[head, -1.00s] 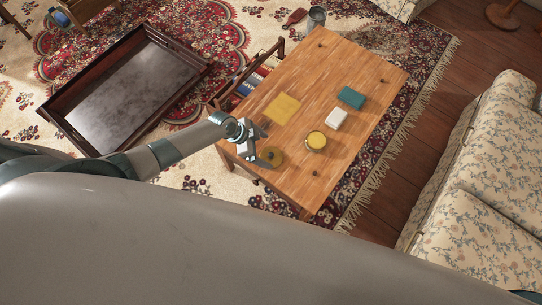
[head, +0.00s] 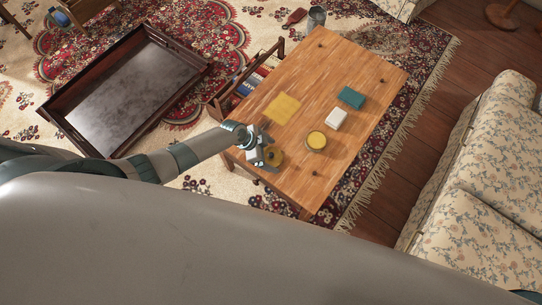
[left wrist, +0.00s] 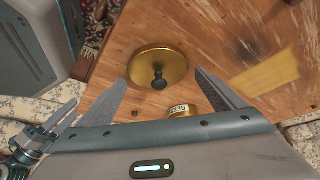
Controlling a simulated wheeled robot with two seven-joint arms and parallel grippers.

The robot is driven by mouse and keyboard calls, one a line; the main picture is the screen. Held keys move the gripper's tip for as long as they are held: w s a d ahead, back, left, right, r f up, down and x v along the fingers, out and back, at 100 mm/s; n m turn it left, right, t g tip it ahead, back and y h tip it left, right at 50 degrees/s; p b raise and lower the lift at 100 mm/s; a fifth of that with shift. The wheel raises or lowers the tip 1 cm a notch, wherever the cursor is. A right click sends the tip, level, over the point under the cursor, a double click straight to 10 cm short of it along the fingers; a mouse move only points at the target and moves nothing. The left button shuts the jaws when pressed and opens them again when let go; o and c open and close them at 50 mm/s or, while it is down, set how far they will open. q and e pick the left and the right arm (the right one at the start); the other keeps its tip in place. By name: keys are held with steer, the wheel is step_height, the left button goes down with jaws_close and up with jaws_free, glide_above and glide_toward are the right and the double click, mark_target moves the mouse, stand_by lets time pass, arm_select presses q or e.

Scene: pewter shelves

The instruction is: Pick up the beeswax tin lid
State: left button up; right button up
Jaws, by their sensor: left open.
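The beeswax tin lid (left wrist: 158,66) is a round brass-coloured disc with a dark knob, lying on the wooden table. In the head view the lid (head: 273,156) is near the table's near left edge, partly beside my gripper. My left gripper (head: 265,157) is open at the lid. In the left wrist view its two fingers (left wrist: 160,88) are spread apart, with the lid's knob between and beyond them; contact cannot be told. The open tin (head: 316,140) with yellow contents stands to the right of the lid, and its labelled side (left wrist: 182,110) shows in the wrist view.
On the wooden table (head: 318,77) lie a yellow cloth (head: 283,109), a white block (head: 336,118) and a teal block (head: 351,97). A dark tray-like table (head: 120,95) stands at left and a floral sofa (head: 480,165) at right. The table's far end is mostly clear.

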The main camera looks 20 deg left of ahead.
mark_target(271, 154)
arm_select(q)
steer(key=c, duration=0.9)
arm_select(e)
steer(key=shift+s+d+f, duration=0.1)
steer(key=shift+s+f, duration=0.05)
steer(key=shift+s, duration=0.05)
arm_select(q)
steer(key=shift+r, duration=0.1)
steer(key=shift+c, duration=0.2)
steer(key=shift+r, duration=0.85)
step_height(271, 154, up, 2)
steer(key=shift+r, duration=0.2)
steer(key=s+d+r+p, duration=0.1)
steer(key=s+d+r, duration=0.5)
steer(key=s, duration=0.3)
steer(key=shift+d+r, duration=0.4)
steer(key=shift+d, duration=0.3)
arm_select(e)
steer(key=shift+w+a+r+t, duration=0.6)
steer(key=shift+w+a+r, duration=0.1)
steer(key=shift+r, duration=0.1)
steer(key=shift+s, duration=0.1)
